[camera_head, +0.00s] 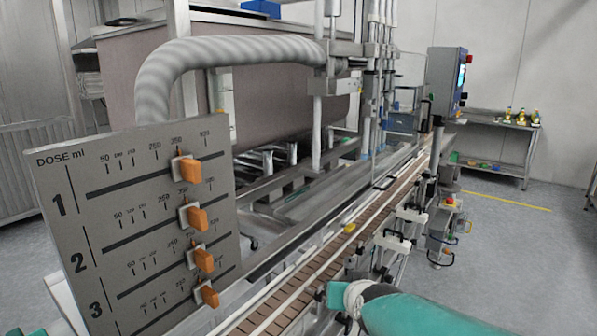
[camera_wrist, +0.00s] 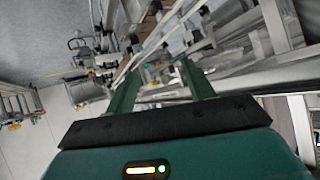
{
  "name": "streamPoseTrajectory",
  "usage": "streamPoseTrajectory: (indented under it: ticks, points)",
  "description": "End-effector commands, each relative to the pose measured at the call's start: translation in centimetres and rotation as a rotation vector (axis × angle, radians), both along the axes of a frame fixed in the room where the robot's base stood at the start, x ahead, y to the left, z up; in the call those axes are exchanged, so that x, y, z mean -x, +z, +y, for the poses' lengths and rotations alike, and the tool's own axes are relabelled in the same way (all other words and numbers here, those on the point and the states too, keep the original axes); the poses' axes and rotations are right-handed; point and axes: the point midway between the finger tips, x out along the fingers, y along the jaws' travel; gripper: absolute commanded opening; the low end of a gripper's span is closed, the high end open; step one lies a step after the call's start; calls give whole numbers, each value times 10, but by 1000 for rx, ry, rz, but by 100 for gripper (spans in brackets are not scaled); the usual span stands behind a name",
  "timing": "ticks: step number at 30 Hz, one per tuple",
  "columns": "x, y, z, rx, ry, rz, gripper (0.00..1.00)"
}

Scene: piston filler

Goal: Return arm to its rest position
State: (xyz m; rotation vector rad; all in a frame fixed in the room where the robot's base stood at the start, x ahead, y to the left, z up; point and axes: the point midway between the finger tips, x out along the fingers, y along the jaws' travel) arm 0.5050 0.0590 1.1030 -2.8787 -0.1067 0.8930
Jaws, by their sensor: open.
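My gripper shows in the wrist view (camera_wrist: 160,78) with its two green fingers apart and nothing between them. Beyond the fingers are the rails and frame of the filling machine, seen tilted. In the head view, part of my teal arm (camera_head: 415,312) shows at the bottom right, beside the conveyor (camera_head: 330,250). My fingertips cannot be made out in the head view.
A dose panel (camera_head: 110,200) with orange slider knobs (camera_head: 192,170) stands at the left. A grey hose (camera_head: 200,65) arches above it. A control box (camera_head: 447,80) stands on a post right of the conveyor. A shelf table (camera_head: 495,150) stands at the back right.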

Motion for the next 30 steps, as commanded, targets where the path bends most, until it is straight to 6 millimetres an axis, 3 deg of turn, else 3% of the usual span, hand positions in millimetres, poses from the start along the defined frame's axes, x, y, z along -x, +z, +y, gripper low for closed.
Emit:
streamPoseTrajectory:
  ticks: [3, 9, 15, 19, 30]
  points:
    - [48, 11, -11, 23, 30, 99, 53]
    - [135, 13, -33, 82, 42, 288, 53]
    - [201, 9, -54, 134, 15, 434, 53]
    - [217, 7, -59, 146, 3, 474, 53]
    - [218, 6, -59, 146, 4, 478, 53]
